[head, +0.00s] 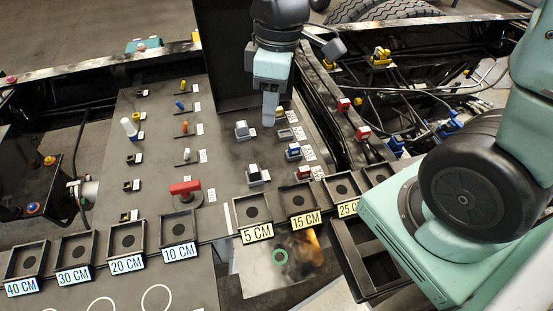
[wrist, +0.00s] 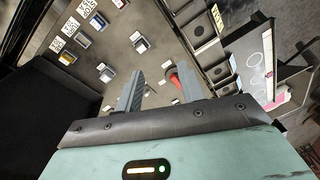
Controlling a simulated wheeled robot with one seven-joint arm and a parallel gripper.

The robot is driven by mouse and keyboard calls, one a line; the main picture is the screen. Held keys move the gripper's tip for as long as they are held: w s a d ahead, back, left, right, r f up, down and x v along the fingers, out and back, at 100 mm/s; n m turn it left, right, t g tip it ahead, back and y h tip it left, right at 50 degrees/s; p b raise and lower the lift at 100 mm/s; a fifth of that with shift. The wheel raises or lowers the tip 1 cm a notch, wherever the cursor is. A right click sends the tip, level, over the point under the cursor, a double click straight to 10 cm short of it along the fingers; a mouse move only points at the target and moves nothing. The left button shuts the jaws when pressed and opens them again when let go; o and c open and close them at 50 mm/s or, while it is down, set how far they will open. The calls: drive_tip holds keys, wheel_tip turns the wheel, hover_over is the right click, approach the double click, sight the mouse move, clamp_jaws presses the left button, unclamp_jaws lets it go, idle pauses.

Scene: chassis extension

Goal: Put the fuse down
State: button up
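My gripper (head: 270,108) hangs over the upper part of the dark panel in the head view. Small blocks that may be fuses sit on the panel: a blue one (head: 293,150), a red one (head: 303,172), a grey one (head: 242,130) and another grey one (head: 256,176). The blue (wrist: 97,22) and a grey block (wrist: 138,42) also show in the wrist view. I cannot tell which one is the fuse.
A red switch handle (head: 185,189) stands on the panel near small coloured pegs (head: 184,127). Labelled square trays, such as 5 CM (head: 252,208) and 10 CM (head: 178,227), line the near edge. A dark upright plate (head: 222,60) stands left of my gripper. Cables (head: 400,90) lie right.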

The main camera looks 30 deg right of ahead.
drive_tip(key=s+a+m, duration=0.2)
drive_tip(key=s+a, duration=0.4)
drive_tip(key=s, duration=0.6)
drive_tip(key=shift+s+a+m+h, duration=0.15)
drive_tip(key=shift+s+m+h, duration=0.05)
drive_tip(key=shift+m+h, duration=0.1)
drive_tip(key=shift+f+b, duration=0.85)
drive_tip(key=shift+b, duration=0.05)
